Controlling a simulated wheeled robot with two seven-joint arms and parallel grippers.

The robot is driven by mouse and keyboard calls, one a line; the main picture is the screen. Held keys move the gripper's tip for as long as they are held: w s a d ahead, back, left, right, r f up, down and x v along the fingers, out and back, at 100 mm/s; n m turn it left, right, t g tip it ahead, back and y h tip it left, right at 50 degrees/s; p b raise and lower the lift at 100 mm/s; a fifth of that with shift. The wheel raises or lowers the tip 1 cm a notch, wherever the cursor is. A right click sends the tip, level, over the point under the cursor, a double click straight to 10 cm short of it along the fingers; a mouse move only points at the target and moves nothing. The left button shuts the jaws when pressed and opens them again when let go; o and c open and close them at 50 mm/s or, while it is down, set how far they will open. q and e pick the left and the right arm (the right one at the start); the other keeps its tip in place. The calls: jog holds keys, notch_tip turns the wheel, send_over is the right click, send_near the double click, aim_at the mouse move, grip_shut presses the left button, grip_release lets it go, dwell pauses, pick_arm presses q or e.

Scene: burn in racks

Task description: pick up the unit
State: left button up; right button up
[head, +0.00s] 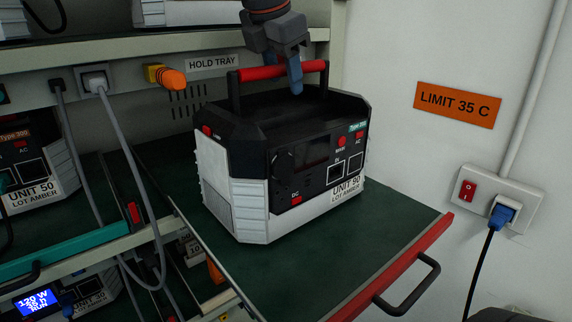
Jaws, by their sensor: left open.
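The unit (285,170), a black and grey power box labelled "UNIT 90 LOT AMBER", stands upright on a green tray with a red front edge. Its raised handle (250,74) is a red bar on black posts. My left gripper (294,75) comes down from the top of the view at the right half of the red bar. My right gripper is not in view.
The pulled-out tray (385,232) has a black handle (410,285) at its front. Unit 50 (35,170) sits in the rack at left, with grey cables hanging nearby. A wall switch socket (495,198) is at right.

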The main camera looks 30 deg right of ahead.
pick_arm(q)
jog(key=shift+f+b, duration=0.2)
jog(key=shift+b, duration=0.25)
dwell(0.4)
jog(key=shift+c, duration=0.3)
grip_shut()
dwell(1.1)
jog(key=shift+w+r, duration=0.1)
jog(key=shift+r, duration=0.1)
